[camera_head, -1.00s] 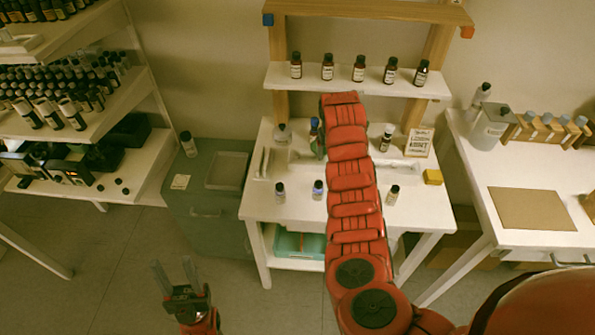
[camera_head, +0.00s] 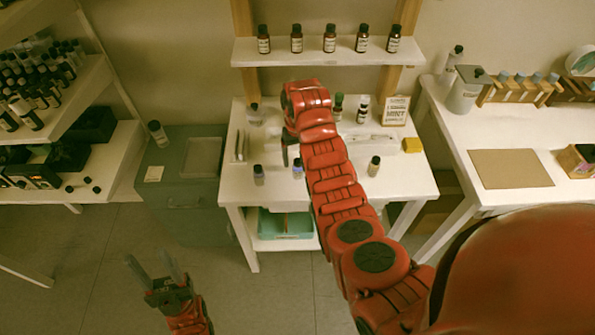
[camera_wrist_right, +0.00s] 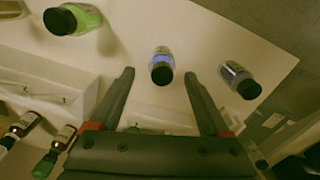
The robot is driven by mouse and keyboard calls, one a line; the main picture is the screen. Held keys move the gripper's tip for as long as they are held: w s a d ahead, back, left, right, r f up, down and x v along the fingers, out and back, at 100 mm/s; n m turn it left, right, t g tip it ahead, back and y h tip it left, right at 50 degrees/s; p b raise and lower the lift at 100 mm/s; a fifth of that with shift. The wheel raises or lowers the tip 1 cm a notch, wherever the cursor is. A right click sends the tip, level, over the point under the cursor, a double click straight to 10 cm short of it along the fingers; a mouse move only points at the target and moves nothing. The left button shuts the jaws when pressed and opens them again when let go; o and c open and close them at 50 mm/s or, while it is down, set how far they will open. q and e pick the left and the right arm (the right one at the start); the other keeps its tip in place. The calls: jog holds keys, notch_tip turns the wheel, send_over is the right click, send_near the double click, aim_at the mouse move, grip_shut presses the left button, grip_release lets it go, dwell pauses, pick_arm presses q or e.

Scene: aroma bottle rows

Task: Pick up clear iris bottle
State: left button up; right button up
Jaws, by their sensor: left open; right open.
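Three small dark-capped bottles stand along the front of the white table: a greyish clear one (camera_head: 258,176), a blue-tinted one (camera_head: 298,172) and a yellowish one (camera_head: 374,167). Their labels are too small to read, so I cannot tell which is iris. My right gripper (camera_head: 287,150) is open and empty above the table near the blue-tinted bottle, partly hidden by its arm. In the right wrist view, the blue-tinted bottle (camera_wrist_right: 161,66) shows beyond the open fingertips, the greyish one (camera_wrist_right: 238,78) to the right and a green-yellow one (camera_wrist_right: 80,18) upper left. My left gripper (camera_head: 155,264) is open and empty over the floor.
More bottles stand at the table's back, including a green one (camera_head: 338,104) and a clear one (camera_head: 254,115). A shelf (camera_head: 315,50) above holds a row of amber bottles. A sign (camera_head: 397,110) and yellow block (camera_head: 412,145) stand at the right.

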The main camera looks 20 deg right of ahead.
aim_at(298, 169)
jog(key=shift+s+f+p, duration=0.1)
jog(key=shift+f+p, duration=0.25)
jog(key=shift+p, duration=0.05)
notch_tip(298, 169, down, 4)
jog(key=shift+s+a+r+p, duration=0.15)
jog(key=shift+r+p, duration=0.1)
jog(key=shift+p, duration=0.6)
jog(key=shift+f, duration=0.7)
grip_shut()
